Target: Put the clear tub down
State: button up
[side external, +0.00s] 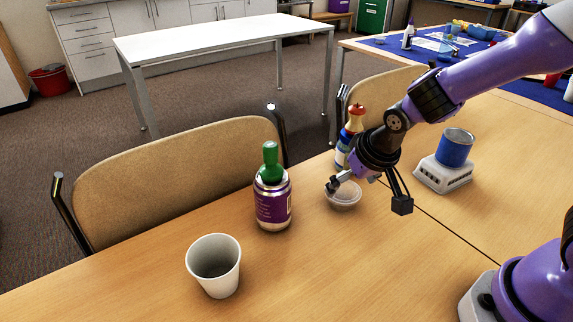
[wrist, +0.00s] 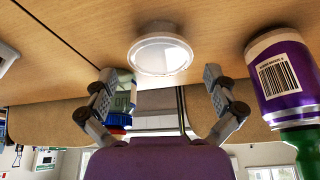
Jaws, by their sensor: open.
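The clear tub (side external: 343,198) is a small, round, translucent container standing upright on the wooden table (side external: 330,270), right of the purple-labelled bottle. It also shows in the wrist view (wrist: 160,55), top centre, with its round rim facing me. My gripper (side external: 345,184) is at the tub in the side view, partly covering its rim. In the wrist view my gripper (wrist: 159,74) has its two fingers wide apart, one on each side below the tub. The tub lies just beyond the fingertips and nothing is held between them.
A purple-labelled bottle with a green top (side external: 272,204) stands close left of the tub. A red-capped bottle (side external: 352,132) stands behind my gripper. A white cup (side external: 214,266) is front left.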

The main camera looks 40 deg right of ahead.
jog(key=s+d+r+n+t, duration=0.1)
jog(key=s+d+r+n, duration=0.1)
jog(key=s+r, duration=0.9)
notch_tip(320, 180, up, 2)
jog(key=shift+s+d+y, duration=0.2)
jog(key=shift+s+y, duration=0.15)
jog(key=shift+y, duration=0.05)
dwell(0.8)
